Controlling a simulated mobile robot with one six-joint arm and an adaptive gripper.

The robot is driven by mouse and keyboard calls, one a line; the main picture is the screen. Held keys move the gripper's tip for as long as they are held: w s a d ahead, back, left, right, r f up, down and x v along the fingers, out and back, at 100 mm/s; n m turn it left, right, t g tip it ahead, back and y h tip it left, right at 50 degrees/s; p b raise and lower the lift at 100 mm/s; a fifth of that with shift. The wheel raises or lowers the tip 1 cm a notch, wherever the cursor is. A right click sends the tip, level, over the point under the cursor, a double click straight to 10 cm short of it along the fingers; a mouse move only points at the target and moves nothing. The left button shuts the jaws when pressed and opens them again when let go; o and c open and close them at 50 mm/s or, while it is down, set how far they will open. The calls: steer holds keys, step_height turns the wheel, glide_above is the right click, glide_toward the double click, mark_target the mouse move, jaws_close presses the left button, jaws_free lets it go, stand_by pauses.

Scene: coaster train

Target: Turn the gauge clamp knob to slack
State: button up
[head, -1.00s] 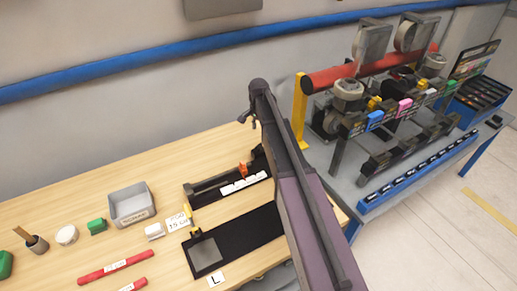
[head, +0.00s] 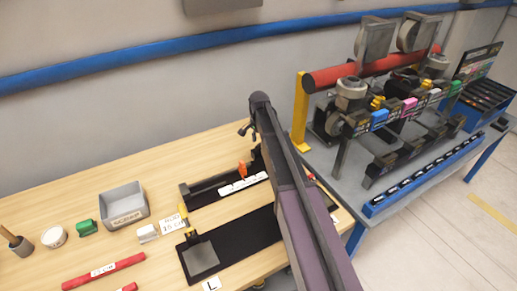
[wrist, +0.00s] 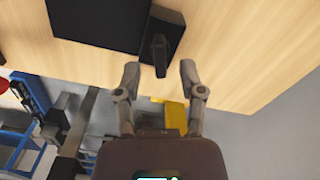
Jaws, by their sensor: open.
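The gauge (head: 200,194) is a long black fixture on the wooden table, with an orange part (head: 242,169) and a row of white labels (head: 243,183). In the wrist view a black block (wrist: 172,22) carries a dark, narrow knob or lever (wrist: 159,54). It looks like the clamp knob, but its setting cannot be read. My gripper (wrist: 159,72) is open and empty. Its two fingertips stand on either side of the dark lever's near end, with clear gaps; contact is not visible. In the head view my gripper (head: 246,130) is above the table's back edge, and my arm hides the gauge's right end.
A black mat with a grey plate (head: 201,259) lies in front of the gauge. A grey scrap bin (head: 122,207) and red rods (head: 104,270) are to the left. A yellow post (head: 300,115) and a crowded grey bench (head: 350,205) stand to the right.

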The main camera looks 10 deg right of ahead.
steer(key=shift+f+b, duration=0.8)
steer(key=shift+f, duration=0.25)
jaws_close()
